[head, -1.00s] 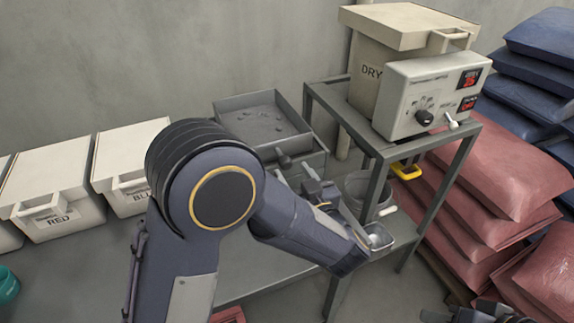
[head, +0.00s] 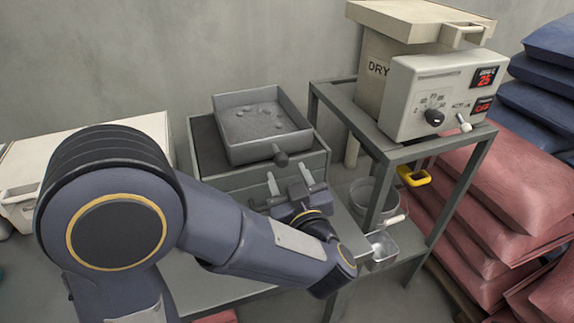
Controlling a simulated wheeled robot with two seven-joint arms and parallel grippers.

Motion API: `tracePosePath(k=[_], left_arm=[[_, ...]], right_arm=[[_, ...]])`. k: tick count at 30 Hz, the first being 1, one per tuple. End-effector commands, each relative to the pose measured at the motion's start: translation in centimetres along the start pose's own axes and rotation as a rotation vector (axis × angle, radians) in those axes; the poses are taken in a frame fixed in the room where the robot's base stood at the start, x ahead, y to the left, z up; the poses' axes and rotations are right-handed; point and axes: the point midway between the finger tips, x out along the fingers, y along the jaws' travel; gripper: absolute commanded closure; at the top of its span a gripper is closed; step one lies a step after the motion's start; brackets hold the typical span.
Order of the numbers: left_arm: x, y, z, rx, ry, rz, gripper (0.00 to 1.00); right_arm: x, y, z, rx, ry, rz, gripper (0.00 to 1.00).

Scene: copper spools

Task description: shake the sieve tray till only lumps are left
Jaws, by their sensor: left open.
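The grey sieve tray (head: 262,150) sits on top of a grey box-like stand (head: 315,163) on the bench. Several small lumps (head: 258,120) and some finer grey material lie in it. My right gripper is not in view.
A dryer with a control box (head: 445,92) stands on a metal frame (head: 345,103) to the right. A bucket (head: 372,198) and a metal scoop (head: 382,246) are below it. Red sacks (head: 487,205) are piled at the right, and a pale bin (head: 70,150) stands left.

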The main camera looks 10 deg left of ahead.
Motion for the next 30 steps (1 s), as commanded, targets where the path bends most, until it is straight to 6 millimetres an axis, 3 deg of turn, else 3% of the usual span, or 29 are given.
tracePosePath(k=[9, 21, 30], left_arm=[[4.8, 0.0, 0.0, 0.001, 0.000, -0.003, 0.50], [5.6, 0.0, 0.0, 0.002, 0.000, -0.001, 0.52], [5.6, 0.0, 0.0, 0.002, 0.000, -0.001, 0.91]], right_arm=[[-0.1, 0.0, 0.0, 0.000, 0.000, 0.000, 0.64], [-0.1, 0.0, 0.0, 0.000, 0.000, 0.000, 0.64], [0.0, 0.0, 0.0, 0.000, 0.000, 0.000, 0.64]])
